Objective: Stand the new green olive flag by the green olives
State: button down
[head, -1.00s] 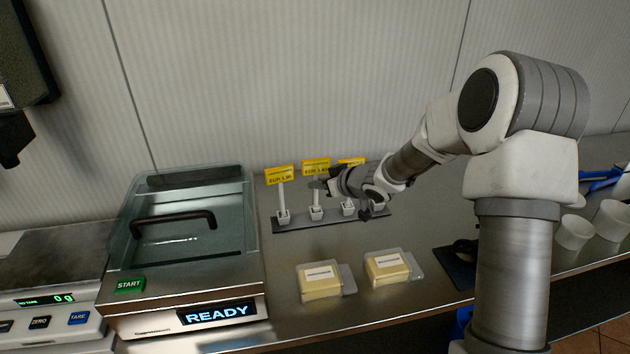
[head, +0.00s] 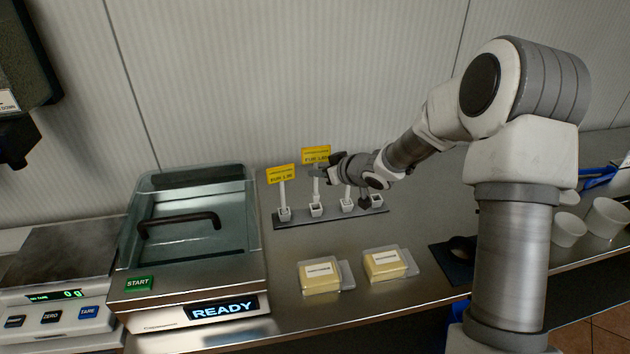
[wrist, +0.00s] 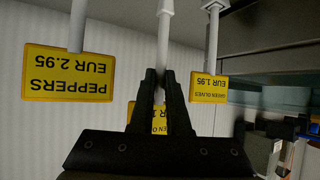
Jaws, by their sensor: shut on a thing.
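A yellow price flag (head: 316,154) is in my gripper (head: 322,172). Its white stem (wrist: 164,40) runs between the shut fingers (wrist: 160,76) in the wrist view, where the picture is upside down. Its panel is partly hidden behind the fingers; part of "GREEN O" shows. In the head view the stem's lower end is just above a white socket. A flag reading green olives, EUR 1.95 (wrist: 209,89), stands beside it; in the head view it is the left one (head: 281,174). A peppers flag, EUR 2.95 (wrist: 68,74), stands on the other side; its panel is hidden in the head view.
The sockets are on a dark rack (head: 300,222) near the wall. A lidded machine reading READY (head: 190,250) stands close on the left, with a scale (head: 60,270) beyond. Two cheese packs (head: 320,275) (head: 385,264) lie in front; white cups (head: 606,218) stand at right.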

aim_at(317, 151)
notch_tip(317, 151, up, 7)
jog(key=p, duration=0.7)
jog(key=shift+f, duration=0.2)
jog(key=shift+s+f, duration=0.1)
jog(key=s+d, duration=0.2)
jog(key=s, duration=0.7)
jog(key=s+d+b, duration=0.1)
jog(key=s+d, duration=0.1)
jog(key=s, duration=0.8)
jog(key=shift+s, duration=0.2)
jog(key=shift+w, duration=0.1)
